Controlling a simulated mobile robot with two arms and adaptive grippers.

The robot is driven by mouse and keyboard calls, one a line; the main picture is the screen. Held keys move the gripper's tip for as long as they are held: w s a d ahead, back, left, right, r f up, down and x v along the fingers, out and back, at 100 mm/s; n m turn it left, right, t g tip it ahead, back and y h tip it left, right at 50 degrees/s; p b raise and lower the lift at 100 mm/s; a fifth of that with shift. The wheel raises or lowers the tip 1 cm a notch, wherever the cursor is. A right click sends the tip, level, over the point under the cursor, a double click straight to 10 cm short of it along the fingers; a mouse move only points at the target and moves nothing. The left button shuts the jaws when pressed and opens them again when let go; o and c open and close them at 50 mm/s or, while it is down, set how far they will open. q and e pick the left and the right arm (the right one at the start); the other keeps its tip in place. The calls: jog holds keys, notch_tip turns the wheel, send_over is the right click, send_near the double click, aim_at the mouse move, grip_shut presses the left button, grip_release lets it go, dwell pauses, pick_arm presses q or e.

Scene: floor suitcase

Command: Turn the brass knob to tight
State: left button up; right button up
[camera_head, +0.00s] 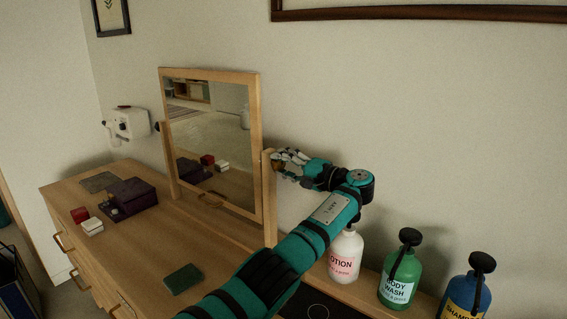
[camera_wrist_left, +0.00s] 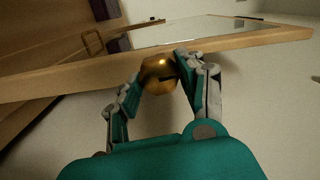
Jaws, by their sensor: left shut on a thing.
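The brass knob (camera_wrist_left: 158,75) is a round, golden knob with a dark slot, on the side of the mirror's wooden post. In the left wrist view my left gripper (camera_wrist_left: 160,82) has its two fingers on either side of the knob, shut on it. In the head view the left gripper (camera_head: 279,163) is at the right post of the tilting mirror (camera_head: 211,140), and its fingers mostly hide the knob. How tight the knob is cannot be told. My right gripper is not in view.
On the wooden dresser (camera_head: 150,235) stand a lotion bottle (camera_head: 345,258), a body wash bottle (camera_head: 403,270) and a shampoo bottle (camera_head: 468,295), close below and right of my arm. A dark purple box (camera_head: 130,197) and a green block (camera_head: 184,279) lie left.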

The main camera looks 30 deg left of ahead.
pick_arm(q)
jog(key=shift+w+r, duration=0.1)
jog(key=shift+r, duration=0.05)
jog(key=o, duration=1.1)
jog(key=shift+d, duration=0.1)
jog(key=shift+o, duration=0.2)
jog(key=d, duration=1.2)
jog(key=shift+s, duration=0.45)
